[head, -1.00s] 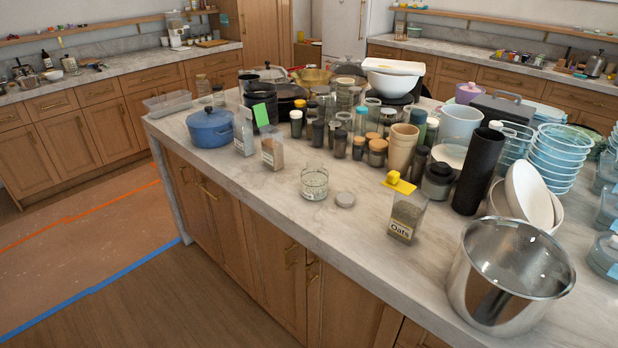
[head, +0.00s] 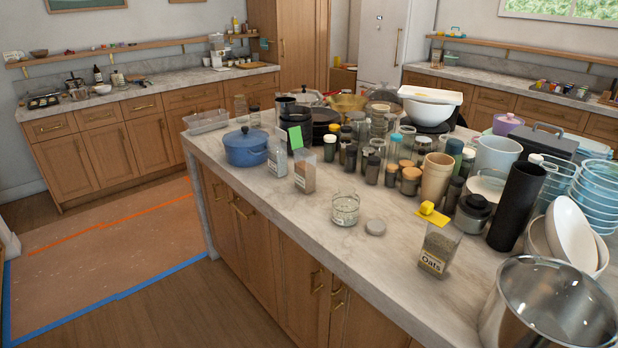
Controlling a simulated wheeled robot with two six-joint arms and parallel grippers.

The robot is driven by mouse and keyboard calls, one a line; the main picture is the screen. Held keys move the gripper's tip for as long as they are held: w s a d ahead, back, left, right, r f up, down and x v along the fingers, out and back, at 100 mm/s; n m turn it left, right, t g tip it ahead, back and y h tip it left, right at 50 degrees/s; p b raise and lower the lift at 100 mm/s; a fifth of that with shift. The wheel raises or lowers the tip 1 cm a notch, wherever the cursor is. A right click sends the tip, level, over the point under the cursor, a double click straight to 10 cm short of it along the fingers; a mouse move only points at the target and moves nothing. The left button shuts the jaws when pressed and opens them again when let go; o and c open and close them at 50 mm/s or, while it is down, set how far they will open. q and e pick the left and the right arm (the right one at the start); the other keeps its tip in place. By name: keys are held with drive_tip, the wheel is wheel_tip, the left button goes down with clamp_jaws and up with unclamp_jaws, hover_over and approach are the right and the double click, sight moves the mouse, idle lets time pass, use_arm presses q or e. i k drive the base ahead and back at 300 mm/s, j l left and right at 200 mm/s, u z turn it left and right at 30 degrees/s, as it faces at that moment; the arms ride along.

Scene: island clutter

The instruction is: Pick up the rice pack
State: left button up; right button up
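I cannot make out anything clearly labelled as rice. A clear container with a label and pinkish-brown contents (head: 305,175) stands upright on the island near its left front edge. A similar clear container with pale contents (head: 277,158) stands just left of it, and a green piece (head: 295,136) shows above and between them. Neither of my grippers is in view.
The island countertop (head: 330,255) is crowded with jars and bowls. A blue pot (head: 246,147) stands at left, a glass jar (head: 345,209) near the middle, and a steel pot (head: 550,305) at front right. Open floor (head: 110,250) with orange and blue tape lies left.

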sight(277, 144)
drive_tip(key=i+j+z, duration=0.1)
drive_tip(key=z, duration=0.3)
drive_tip(key=i+j+z, duration=0.1)
drive_tip(key=z, duration=0.3)
drive_tip(key=i+j+z, duration=0.15)
drive_tip(key=z, duration=0.2)
